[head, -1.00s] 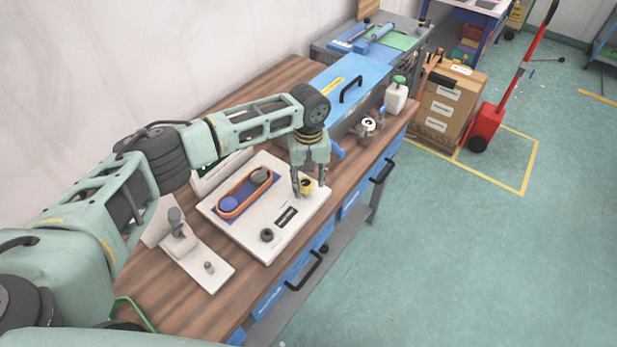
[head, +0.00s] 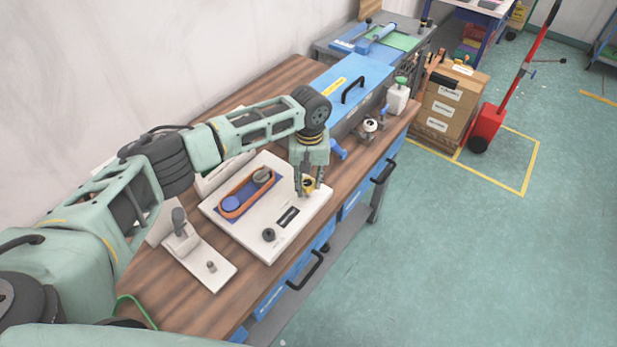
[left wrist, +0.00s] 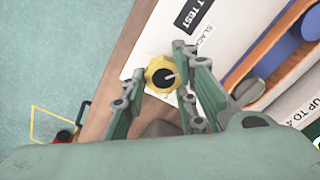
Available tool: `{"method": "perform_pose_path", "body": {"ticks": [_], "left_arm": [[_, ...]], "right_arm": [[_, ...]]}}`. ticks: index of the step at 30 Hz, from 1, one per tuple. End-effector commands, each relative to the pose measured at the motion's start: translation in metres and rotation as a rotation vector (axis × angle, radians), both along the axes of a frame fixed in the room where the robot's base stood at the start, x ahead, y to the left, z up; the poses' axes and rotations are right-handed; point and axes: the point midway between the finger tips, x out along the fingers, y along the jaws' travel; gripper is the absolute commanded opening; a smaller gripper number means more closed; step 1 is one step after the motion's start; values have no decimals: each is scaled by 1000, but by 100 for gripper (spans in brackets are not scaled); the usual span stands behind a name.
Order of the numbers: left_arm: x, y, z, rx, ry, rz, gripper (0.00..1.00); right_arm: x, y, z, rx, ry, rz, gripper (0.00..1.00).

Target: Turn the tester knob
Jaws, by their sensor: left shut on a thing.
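The tester is a white board (head: 245,240) on the wooden bench, and it also shows in the left wrist view (left wrist: 228,20). Its yellow knob (head: 308,184) with a dark centre and a pale pointer line sits near the board's right corner. In the left wrist view the knob (left wrist: 153,65) is between the two fingers. My left gripper (head: 309,188) reaches down from above and is shut on the yellow knob, partly hiding it in the head view. My right gripper is not in view.
An orange belt (head: 234,209) loops around two pulleys on the board. A grey-white lever fixture (head: 206,268) stands at the front left. A blue case (head: 352,78), a small metal device (head: 369,128) and a white bottle (head: 397,98) are farther back on the bench.

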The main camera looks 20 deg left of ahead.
Motion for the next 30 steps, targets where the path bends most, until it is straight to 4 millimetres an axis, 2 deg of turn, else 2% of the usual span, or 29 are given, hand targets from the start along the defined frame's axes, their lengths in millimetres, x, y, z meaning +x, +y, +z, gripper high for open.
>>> {"method": "perform_pose_path", "body": {"ticks": [1,12,30], "left_arm": [[0,-5,3,-10,-2,-37,1],[-3,-7,3,-12,-4,-375,1],[-7,-7,1,-14,-6,-948,1]], "right_arm": [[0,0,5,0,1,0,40],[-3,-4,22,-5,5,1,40],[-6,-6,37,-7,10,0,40]]}}
